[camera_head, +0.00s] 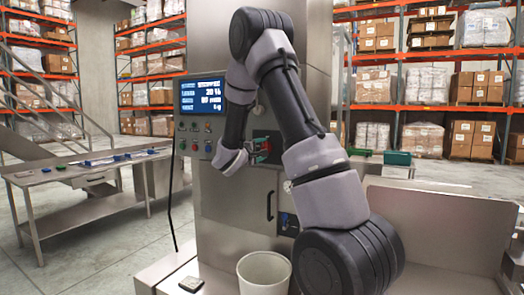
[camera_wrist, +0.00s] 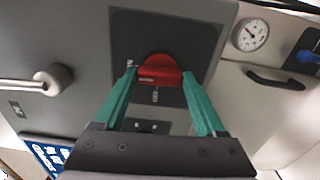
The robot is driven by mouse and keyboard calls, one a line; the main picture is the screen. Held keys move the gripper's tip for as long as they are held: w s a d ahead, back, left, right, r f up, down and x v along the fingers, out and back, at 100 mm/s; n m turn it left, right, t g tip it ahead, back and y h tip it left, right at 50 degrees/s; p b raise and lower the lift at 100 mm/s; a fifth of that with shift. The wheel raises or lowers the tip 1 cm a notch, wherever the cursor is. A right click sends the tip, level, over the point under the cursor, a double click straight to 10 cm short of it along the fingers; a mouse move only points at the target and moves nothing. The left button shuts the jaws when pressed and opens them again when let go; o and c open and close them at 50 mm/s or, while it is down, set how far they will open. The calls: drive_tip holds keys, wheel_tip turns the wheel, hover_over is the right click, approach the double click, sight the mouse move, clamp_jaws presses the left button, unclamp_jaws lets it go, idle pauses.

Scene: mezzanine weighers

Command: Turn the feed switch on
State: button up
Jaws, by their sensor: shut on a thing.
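The feed switch is a red rounded knob (camera_wrist: 160,70) on a dark square plate (camera_wrist: 205,35) on the grey machine front. In the wrist view my gripper (camera_wrist: 159,76) has its two teal fingers on either side of the red knob, closed on it. In the head view my gripper (camera_head: 263,148) is at the machine face, and the dark plate and red knob are largely hidden behind my arm and fingers. A small label marking lies just below the knob in the wrist view, too small to read.
A control panel (camera_head: 200,108) with a lit blue screen and buttons is left of the switch. A lever handle (camera_wrist: 40,84), a round gauge (camera_wrist: 250,35) and a black handle (camera_wrist: 275,79) are nearby. A white bin (camera_head: 264,276) stands below. A steel table (camera_head: 60,181) is at left.

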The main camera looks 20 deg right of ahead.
drive_tip(key=shift+m, duration=0.4)
drive_tip(key=o, duration=1.3)
drive_tip(key=v, duration=1.1)
drive_tip(key=s+d+m+g+y, duration=0.3)
drive_tip(key=s+m+g, duration=0.15)
drive_tip(key=s, duration=0.65)
drive_tip(key=s+d+m+g+y, duration=0.3)
drive_tip(key=s+m+g, duration=0.15)
drive_tip(key=s, duration=0.55)
drive_tip(key=s+a+r+m+t+y, duration=0.1)
drive_tip(key=s+a+r+y, duration=0.1)
drive_tip(key=a, duration=0.3)
drive_tip(key=s+a+r+t+y, duration=0.2)
drive_tip(key=s+a+y, duration=0.1)
drive_tip(key=a+y, duration=0.1)
drive_tip(key=s+a+r+m+t+y, duration=0.1)
drive_tip(key=s+a+r+t+y, duration=0.1)
drive_tip(key=a, duration=0.4)
drive_tip(key=shift+s+r+m+y, duration=0.3)
drive_tip(key=shift+s+r+y, duration=0.3)
drive_tip(key=shift+s+y, duration=0.4)
